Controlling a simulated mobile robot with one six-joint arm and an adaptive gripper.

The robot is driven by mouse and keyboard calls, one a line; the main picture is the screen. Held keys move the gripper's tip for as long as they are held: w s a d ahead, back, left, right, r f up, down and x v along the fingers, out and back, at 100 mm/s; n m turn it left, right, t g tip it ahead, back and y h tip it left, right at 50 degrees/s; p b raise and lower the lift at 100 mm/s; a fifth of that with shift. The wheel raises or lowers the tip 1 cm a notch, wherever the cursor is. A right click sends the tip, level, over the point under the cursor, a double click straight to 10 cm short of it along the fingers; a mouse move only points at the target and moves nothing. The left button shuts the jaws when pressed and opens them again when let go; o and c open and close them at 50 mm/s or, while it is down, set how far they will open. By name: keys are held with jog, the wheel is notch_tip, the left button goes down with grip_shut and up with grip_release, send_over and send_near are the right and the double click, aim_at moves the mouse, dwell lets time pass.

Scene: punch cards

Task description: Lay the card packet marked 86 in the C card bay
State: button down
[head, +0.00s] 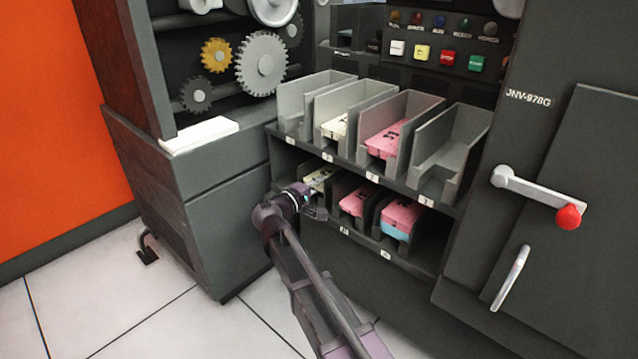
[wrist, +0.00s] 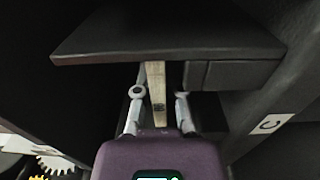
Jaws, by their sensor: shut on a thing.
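My gripper (head: 311,202) is at the left end of the lower shelf, in front of the leftmost lower bay. In the wrist view my gripper (wrist: 160,95) has its two fingers on either side of a narrow cream card packet (wrist: 155,78), shut on it. A cream packet (head: 318,178) shows just beyond my gripper in the head view. Its mark is too small to read. A white label with the letter C (wrist: 272,123) is on an edge to the right in the wrist view. Part of that bay's inside is dark or hidden.
Pink packets (head: 353,202) and a pink one over blue (head: 400,216) fill the other lower bays. The upper row holds a cream packet (head: 336,126) and a pink packet (head: 386,139); its rightmost bay (head: 447,158) looks empty. A red-knobbed lever (head: 568,216) juts out at right.

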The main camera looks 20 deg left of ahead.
jog(key=shift+f, duration=0.15)
jog(key=shift+f+b, duration=0.65)
jog(key=shift+b, duration=0.1)
jog(key=c, duration=0.7)
grip_release()
jog(key=shift+o, duration=0.2)
jog(key=shift+s, duration=0.1)
jog(key=v, duration=0.7)
jog(key=shift+s, duration=0.2)
